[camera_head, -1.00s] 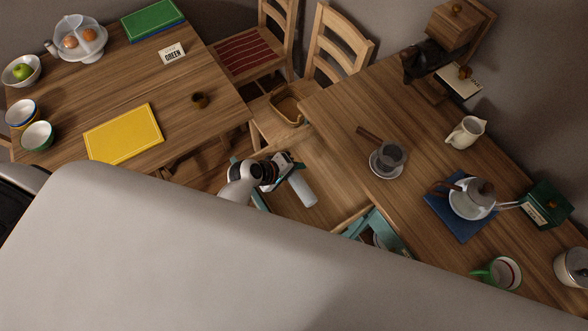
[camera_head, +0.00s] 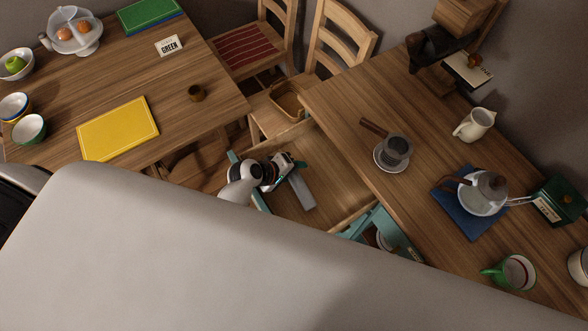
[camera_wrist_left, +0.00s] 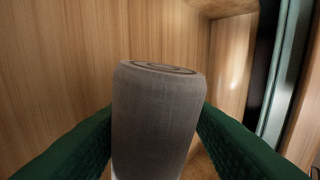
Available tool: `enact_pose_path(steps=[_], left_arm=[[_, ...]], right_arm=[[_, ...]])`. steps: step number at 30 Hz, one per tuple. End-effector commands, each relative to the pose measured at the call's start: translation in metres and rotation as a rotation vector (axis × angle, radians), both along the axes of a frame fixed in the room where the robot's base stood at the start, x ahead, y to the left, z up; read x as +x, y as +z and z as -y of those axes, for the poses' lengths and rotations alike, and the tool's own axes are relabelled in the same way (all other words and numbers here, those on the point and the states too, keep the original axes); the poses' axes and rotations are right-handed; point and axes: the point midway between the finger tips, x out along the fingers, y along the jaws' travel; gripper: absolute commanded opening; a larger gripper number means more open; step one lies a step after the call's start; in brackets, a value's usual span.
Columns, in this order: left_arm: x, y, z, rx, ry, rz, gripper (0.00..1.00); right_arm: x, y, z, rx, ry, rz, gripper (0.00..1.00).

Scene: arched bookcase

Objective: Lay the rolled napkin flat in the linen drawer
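The rolled napkin (camera_head: 302,191) is a grey cylinder over the open wooden drawer (camera_head: 337,178), which has a teal front edge (camera_head: 233,157). My left gripper (camera_head: 283,175) is at the drawer's left side and holds the napkin by its near part. In the left wrist view, the napkin (camera_wrist_left: 158,115) stands between the two green fingers (camera_wrist_left: 155,140), which press on its sides; its spiral end faces up in the picture. Whether the napkin touches the drawer floor cannot be told. My right gripper is not in view.
A second teal drawer (camera_head: 372,226) holding dishes is open at the right. A chair (camera_head: 335,42) stands behind. The drawer floor right of the napkin is bare.

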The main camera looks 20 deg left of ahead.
Motion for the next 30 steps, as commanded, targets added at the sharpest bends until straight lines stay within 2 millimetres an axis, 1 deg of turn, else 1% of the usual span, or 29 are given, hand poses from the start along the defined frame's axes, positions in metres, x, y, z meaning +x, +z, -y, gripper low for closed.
enact_pose_path(steps=[1,2,3,10,13,17,24,27,30], left_arm=[[0.000,0.000,0.000,0.000,0.000,0.000,0.52],[0.000,0.000,0.000,0.000,0.000,0.000,0.57],[0.000,0.000,0.000,0.000,0.000,0.000,0.58],[0.000,0.000,0.000,0.000,0.000,0.000,0.58],[0.000,0.006,0.000,0.000,-0.001,0.001,0.58],[0.000,0.025,0.000,0.000,-0.001,0.004,0.58],[0.001,0.072,0.000,0.000,0.000,0.004,0.58],[0.000,0.086,0.000,0.000,0.000,0.002,0.58],[0.000,0.095,0.000,0.000,-0.001,0.001,0.58]], right_arm=[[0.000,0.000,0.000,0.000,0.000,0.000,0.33],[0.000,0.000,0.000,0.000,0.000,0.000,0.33],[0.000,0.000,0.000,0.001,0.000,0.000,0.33],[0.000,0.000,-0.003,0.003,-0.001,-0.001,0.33],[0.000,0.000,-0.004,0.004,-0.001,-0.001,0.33],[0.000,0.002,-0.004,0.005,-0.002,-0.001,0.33],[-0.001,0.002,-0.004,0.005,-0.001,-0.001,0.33],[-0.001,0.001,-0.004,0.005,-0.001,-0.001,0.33],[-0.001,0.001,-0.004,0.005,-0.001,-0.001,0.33]])
